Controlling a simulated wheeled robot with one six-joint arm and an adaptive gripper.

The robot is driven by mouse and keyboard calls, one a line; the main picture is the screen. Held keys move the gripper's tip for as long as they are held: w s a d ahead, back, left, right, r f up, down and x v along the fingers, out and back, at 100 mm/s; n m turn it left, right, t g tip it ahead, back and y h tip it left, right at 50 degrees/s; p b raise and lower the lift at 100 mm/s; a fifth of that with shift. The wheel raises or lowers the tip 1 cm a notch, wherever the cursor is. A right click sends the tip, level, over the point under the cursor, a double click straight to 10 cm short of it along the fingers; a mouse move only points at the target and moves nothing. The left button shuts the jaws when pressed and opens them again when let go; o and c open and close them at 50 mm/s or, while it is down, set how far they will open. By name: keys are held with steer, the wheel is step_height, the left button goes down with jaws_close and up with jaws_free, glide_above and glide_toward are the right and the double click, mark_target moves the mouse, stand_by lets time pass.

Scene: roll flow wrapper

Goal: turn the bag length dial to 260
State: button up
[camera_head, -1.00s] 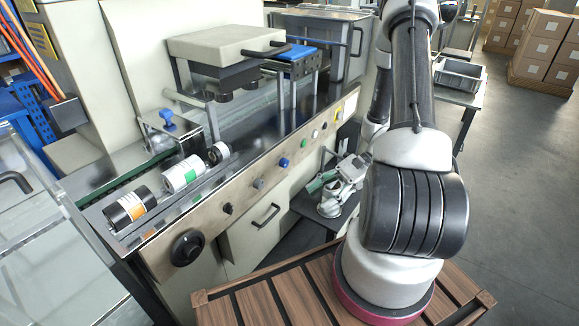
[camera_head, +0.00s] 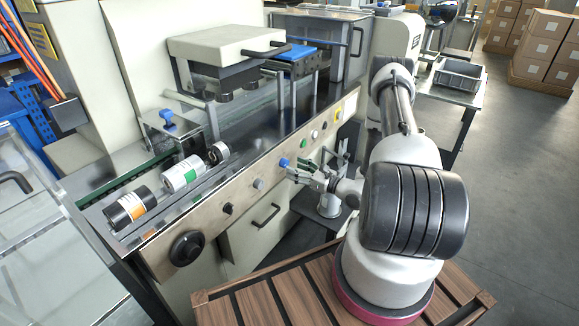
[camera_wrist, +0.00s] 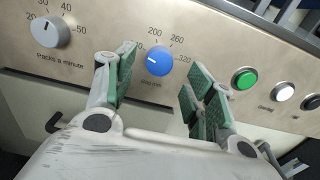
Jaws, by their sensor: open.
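The bag length dial is a blue round knob (camera_wrist: 160,60) on the metal front panel, with 200, 260 and 320 printed around its upper side. Its pale pointer mark faces left, away from 260, which is at its upper right. The knob also shows in the head view (camera_head: 284,162). My gripper (camera_wrist: 160,74) is open in front of the panel, its green-padded fingers on either side of the knob, with space between pads and knob. In the head view my gripper (camera_head: 302,172) is just right of the knob. I cannot tell its exact depth from the panel.
A grey packs a minute dial (camera_wrist: 50,32) is left of the blue knob. A green button (camera_wrist: 245,78), a white button (camera_wrist: 283,91) and a black knob (camera_wrist: 312,102) are to the right. A bar handle (camera_head: 266,214) sits below the panel.

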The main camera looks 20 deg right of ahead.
mark_target(287, 164)
steer(key=shift+x, duration=1.8)
steer(key=shift+c, duration=0.4)
steer(key=shift+a, duration=0.1)
steer(key=c, duration=1)
steer(key=shift+o, duration=0.2)
